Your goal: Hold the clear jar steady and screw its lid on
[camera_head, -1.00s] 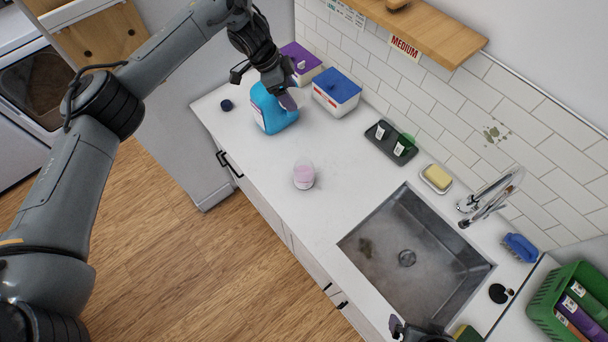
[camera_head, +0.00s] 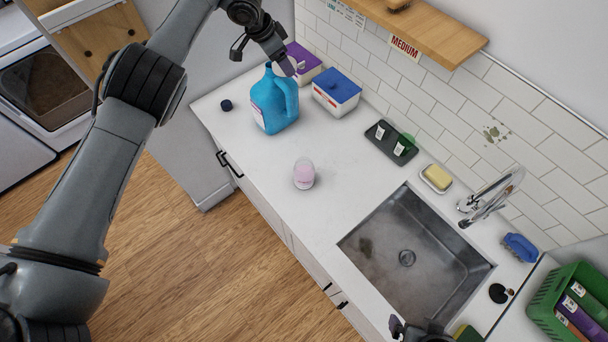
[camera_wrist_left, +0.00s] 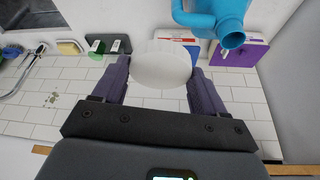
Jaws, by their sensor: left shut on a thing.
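The clear jar (camera_head: 304,175), with pinkish contents, stands upright on the white counter left of the sink. My left gripper (camera_head: 288,66) is above the back of the counter, over the jug and boxes, well away from the jar. In the left wrist view the left gripper (camera_wrist_left: 158,80) is shut on a round white lid (camera_wrist_left: 160,66), seen flat-on between its purple fingers. My right gripper (camera_head: 410,332) shows only partly at the bottom edge, by the sink's front; its opening is hidden. Nothing holds the jar.
A blue jug (camera_head: 273,103) stands behind the jar, with a dark cap (camera_head: 226,105) beside it. A blue-lidded box (camera_head: 337,94) and a purple box (camera_head: 302,62) are near the wall. A dark tray (camera_head: 390,143) and the sink (camera_head: 400,270) lie right. Counter around the jar is clear.

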